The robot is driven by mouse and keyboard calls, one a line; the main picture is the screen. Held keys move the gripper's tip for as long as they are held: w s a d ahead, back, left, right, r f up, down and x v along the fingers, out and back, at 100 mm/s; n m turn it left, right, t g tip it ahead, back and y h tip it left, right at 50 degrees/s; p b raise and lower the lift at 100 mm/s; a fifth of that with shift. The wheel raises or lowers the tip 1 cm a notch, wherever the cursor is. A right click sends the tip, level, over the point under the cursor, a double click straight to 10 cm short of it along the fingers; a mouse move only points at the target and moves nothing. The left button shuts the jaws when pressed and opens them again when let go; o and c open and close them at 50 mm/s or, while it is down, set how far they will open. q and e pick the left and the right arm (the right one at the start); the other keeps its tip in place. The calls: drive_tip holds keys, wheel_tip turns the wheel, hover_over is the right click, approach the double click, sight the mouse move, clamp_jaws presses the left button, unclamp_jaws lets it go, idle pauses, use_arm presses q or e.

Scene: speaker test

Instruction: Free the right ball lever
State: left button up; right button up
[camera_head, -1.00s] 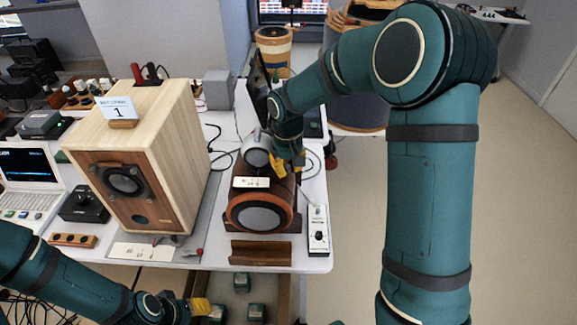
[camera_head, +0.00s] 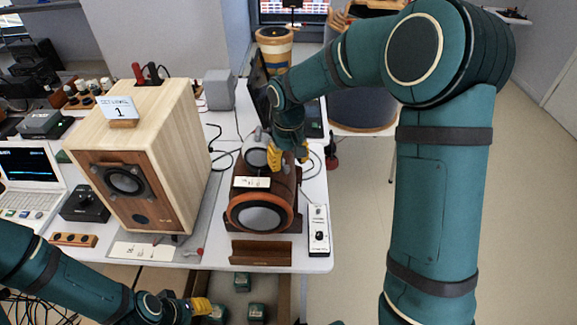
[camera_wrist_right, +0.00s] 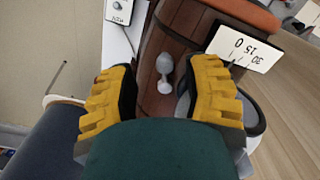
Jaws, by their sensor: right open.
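A pale grey ball lever (camera_wrist_right: 164,72) stands out from the brown wooden body of a barrel-shaped device (camera_wrist_right: 182,45). In the right wrist view the lever lies between the two yellow fingers of my right gripper (camera_wrist_right: 168,92), with gaps on both sides. That gripper is open. In the head view the device (camera_head: 262,189) has an orange front ring, and my right gripper (camera_head: 289,157) is over its rear right part, hiding the lever. My left gripper (camera_head: 200,306) is low near the table's front edge; whether its fingers are apart is unclear.
A scale card (camera_wrist_right: 244,48) sits beside the lever. A wooden speaker (camera_head: 140,160) stands left of the device, and a white control box (camera_head: 318,231) stands at its right. Open floor (camera_head: 355,260) lies to the right.

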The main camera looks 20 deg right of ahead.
sight(289, 166)
wheel_tip(289, 166, up, 9)
drive_tip(key=shift+r, duration=0.15)
drive_tip(key=shift+s, duration=0.1)
idle(0.5)
